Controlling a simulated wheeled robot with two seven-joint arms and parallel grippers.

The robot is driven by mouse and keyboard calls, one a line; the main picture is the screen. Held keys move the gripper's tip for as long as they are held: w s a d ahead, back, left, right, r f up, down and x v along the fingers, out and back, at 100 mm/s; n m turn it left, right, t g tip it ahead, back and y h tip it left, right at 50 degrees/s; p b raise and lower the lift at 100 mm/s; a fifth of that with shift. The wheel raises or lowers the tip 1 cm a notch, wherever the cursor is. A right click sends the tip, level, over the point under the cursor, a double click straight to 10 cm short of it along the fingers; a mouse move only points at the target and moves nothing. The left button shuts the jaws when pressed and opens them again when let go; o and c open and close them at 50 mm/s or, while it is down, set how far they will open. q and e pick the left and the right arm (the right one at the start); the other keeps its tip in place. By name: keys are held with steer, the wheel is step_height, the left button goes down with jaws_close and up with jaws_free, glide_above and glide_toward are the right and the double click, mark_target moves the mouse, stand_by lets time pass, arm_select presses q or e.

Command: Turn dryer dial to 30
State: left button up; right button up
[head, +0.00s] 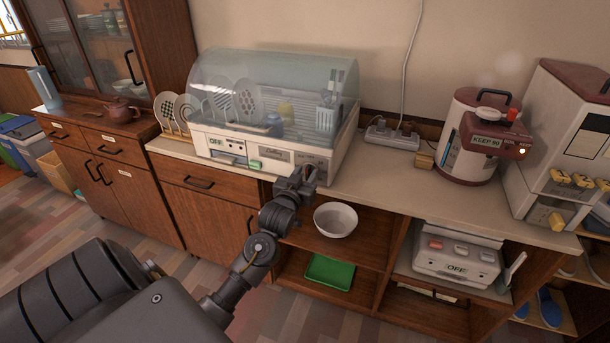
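The dish dryer (231,142) stands on the counter, a white base under a clear domed lid. Plates and other dishes show through the lid. Its front panel has an OFF display on the left, a small green piece at the lower middle and small printed text towards the right. My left gripper (303,174) is in front of the right part of this panel, close to it. It covers part of the panel there, and I cannot make out the dial or its setting. Whether its fingers touch anything is too small to tell. My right gripper is out of view.
A white bowl (336,219) and a green tray (330,271) are on the open shelves below. A power strip (391,137), a KEEP 90 water boiler (472,150) and a dispenser (560,150) stand to the right.

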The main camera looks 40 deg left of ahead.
arm_select(q)
jaws_close()
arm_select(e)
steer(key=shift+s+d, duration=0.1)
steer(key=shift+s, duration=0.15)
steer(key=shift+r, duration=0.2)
